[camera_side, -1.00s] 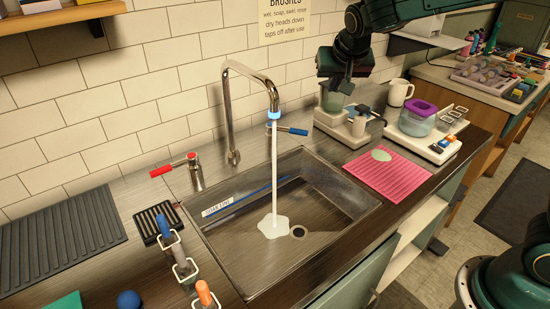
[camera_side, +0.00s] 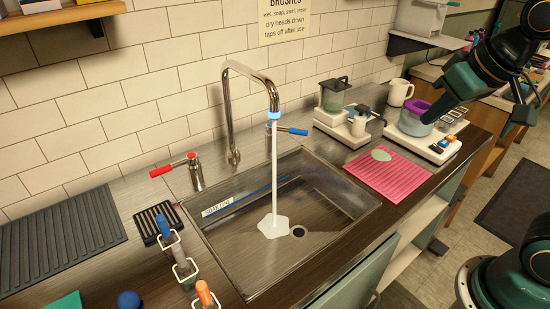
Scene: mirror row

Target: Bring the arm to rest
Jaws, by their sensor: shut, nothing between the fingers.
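My gripper (camera_side: 440,108) is at the upper right, on the end of my dark green arm. It points down and left, and in this view it overlaps the purple-rimmed tub (camera_side: 409,127). It looks shut and holds nothing that I can see. Its fingertips are small and dark here, and I cannot tell how far above the tub they are.
Water runs from the tap (camera_side: 229,110) into the steel sink (camera_side: 338,227). A pink mat (camera_side: 393,180) with a pale green piece lies right of the sink. A lidded clear container (camera_side: 333,97) and a white mug (camera_side: 399,91) stand behind. An open cabinet door (camera_side: 362,279) juts out below.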

